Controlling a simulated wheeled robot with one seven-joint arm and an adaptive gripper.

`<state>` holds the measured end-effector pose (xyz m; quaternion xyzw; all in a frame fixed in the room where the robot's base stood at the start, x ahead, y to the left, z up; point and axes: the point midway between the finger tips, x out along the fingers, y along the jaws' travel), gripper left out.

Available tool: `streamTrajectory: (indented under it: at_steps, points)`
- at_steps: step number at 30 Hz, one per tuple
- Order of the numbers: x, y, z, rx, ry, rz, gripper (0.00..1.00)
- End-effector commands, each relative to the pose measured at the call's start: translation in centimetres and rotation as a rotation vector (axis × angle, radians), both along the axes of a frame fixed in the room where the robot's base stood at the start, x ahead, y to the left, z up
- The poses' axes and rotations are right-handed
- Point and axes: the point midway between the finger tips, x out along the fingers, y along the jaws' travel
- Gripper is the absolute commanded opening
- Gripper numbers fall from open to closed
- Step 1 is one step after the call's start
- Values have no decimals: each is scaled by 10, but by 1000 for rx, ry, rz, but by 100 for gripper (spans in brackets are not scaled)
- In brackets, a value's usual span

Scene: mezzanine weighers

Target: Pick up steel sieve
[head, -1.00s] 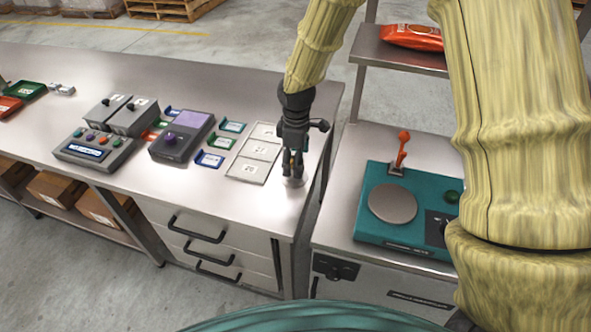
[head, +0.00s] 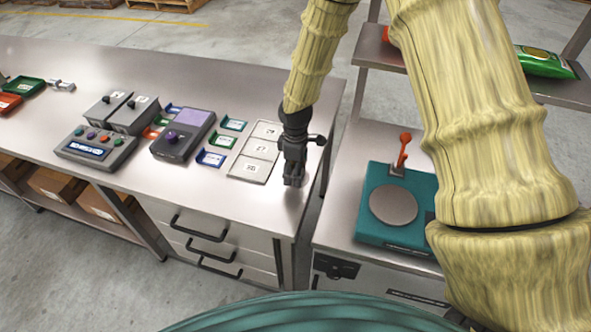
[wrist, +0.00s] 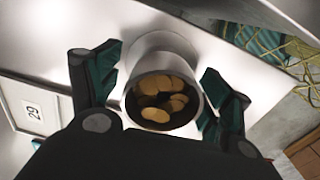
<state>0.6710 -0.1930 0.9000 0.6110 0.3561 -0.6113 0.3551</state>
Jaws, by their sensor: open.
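The steel sieve (wrist: 163,58) shows in the wrist view as a round, shiny metal vessel with a dark inside that holds several brown, rounded pieces. My gripper (wrist: 163,95) is open, with one teal-padded finger on each side of the sieve. A gap shows at the right finger; the left finger looks very near the wall, and I cannot tell if it touches. In the head view my gripper (head: 293,182) points down at the right end of the steel bench, and the sieve is hidden behind it.
A flat tray with numbered cards (head: 246,170) lies just left of my gripper. A purple-topped device (head: 180,138) and a button box (head: 95,148) stand further left. A teal scale (head: 372,228) stands on the separate right-hand bench (head: 352,150), under a shelf (head: 372,62).

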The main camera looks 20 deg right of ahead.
Motion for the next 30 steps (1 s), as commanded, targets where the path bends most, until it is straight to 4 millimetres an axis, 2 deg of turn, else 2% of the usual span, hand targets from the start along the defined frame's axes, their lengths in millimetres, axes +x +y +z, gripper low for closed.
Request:
streamTrajectory:
  at_steps: [2,11,23,30]
  points:
    - [0,0,1,0,0,0,75]
    - [0,0,0,0,0,0,21]
    - [0,0,4,0,-1,0,20]
    - [0,1,21,1,-3,1,20]
